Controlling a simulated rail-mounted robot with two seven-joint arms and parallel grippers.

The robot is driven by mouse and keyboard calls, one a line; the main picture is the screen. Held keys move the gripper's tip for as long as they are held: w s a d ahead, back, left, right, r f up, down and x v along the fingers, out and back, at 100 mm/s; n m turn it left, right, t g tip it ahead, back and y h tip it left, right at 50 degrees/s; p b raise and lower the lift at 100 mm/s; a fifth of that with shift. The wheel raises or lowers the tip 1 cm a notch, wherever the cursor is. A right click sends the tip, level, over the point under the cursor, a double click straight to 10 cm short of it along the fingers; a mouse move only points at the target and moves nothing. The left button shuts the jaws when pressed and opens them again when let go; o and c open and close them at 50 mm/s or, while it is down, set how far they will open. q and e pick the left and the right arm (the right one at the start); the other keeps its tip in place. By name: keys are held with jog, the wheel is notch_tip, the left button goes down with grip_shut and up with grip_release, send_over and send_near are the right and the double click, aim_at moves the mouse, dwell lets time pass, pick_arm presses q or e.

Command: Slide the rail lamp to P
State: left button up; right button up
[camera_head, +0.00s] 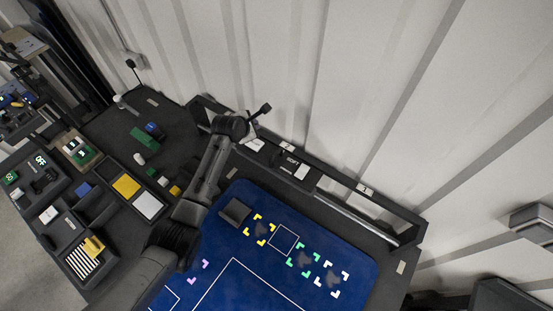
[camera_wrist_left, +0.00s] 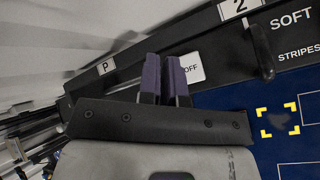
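A dark knobbed handle (camera_wrist_left: 261,55) stands out below the label 2 (camera_wrist_left: 240,8) on the back rail in the left wrist view. It may belong to the rail lamp, but I cannot be sure. A plate marked P (camera_wrist_left: 106,66) sits farther left on the rail. My left gripper (camera_wrist_left: 163,78) is in front of the rail between P and 2, its purple fingers close together beside the OFF card (camera_wrist_left: 190,68). A small dark head on a stem (camera_head: 264,108) shows above my left wrist; I cannot tell whether it is the lamp. My right gripper is out of view.
The blue mat (camera_head: 225,262) with coloured corner marks lies in front of the rail. A grey block (camera_head: 235,211) stands on it near the arm. Trays with yellow and white panels (camera_head: 126,186) are on the left. The corrugated wall (camera_head: 340,70) rises close behind.

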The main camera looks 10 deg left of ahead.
pick_arm(q)
jog(key=o, duration=0.4)
jog(key=a+f+m+y, duration=0.1)
jog(key=s+a+f+m+t+y+b, duration=0.1)
jog(key=a+f+m+t, duration=0.1)
jog(key=a, duration=0.1)
jog(key=shift+s+f+y+b, duration=0.35)
jog(key=shift+s+y, duration=0.05)
jog(key=shift+o, duration=1.1)
jog(key=s+m+t, duration=0.1)
jog(key=s+f+m+t+b, duration=0.1)
jog(key=m, duration=0.1)
jog(key=s+a+m+t+y, duration=0.1)
jog(key=m, duration=0.1)
jog(key=shift+s+a+f+b, duration=0.1)
jog(key=shift+s+f+b, duration=0.1)
jog(key=shift+f+b, duration=0.1)
jog(key=m+t+h+b, duration=0.3)
jog(key=m+h, duration=0.5)
jog(key=m, duration=1)
send_near(272, 158)
jog(key=x, duration=0.3)
jog(key=b+x, duration=0.1)
jog(key=x, duration=0.2)
jog(key=f+x, duration=0.1)
jog(key=x, duration=0.3)
jog(key=shift+b, duration=0.3)
jog(key=shift+x, duration=0.8)
jog(key=shift+w+r, duration=0.1)
jog(key=shift+r, duration=0.05)
